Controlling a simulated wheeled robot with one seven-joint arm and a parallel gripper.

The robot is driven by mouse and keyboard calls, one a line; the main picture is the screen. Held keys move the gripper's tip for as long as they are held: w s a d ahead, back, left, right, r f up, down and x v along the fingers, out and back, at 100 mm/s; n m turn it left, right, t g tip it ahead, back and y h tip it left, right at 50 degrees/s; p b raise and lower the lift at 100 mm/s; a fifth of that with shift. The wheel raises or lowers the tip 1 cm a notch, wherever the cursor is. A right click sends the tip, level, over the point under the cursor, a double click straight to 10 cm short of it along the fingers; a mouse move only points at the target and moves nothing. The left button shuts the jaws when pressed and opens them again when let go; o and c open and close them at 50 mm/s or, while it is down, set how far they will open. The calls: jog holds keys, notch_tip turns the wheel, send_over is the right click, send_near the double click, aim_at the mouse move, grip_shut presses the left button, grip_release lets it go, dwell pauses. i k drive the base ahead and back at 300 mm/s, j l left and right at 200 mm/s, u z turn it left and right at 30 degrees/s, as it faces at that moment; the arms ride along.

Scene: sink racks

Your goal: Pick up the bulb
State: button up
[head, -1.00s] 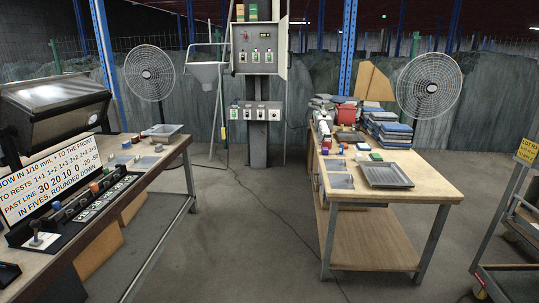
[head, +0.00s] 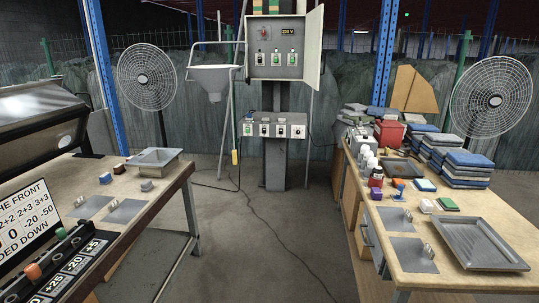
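I cannot pick out a bulb for certain. Small white rounded items (head: 370,162) stand near the left edge of the right-hand workbench (head: 415,262), by a red box; they are too small to tell what they are. My gripper is not in the head view.
A grey tray (head: 478,245) and stacked blue-grey cloths (head: 468,160) lie on the right bench. A control box (head: 284,50) on a post stands ahead.

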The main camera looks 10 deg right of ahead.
aim_at(373, 162)
jog(key=i+u, duration=0.25)
jog(key=i, duration=0.65)
jog(key=i+l+u, duration=0.1)
jog(key=i+u, duration=0.2)
jog(key=i, duration=0.65)
jog(key=i+z, duration=0.3)
jog(key=i, duration=0.15)
jog(key=i+j+z, duration=0.35)
jog(key=i+z, duration=0.45)
jog(key=i+j+z, duration=0.1)
jog(key=i+z, duration=0.15)
jog(key=z, duration=0.2)
jog(key=i+j+z, duration=0.25)
jog(key=z, duration=0.2)
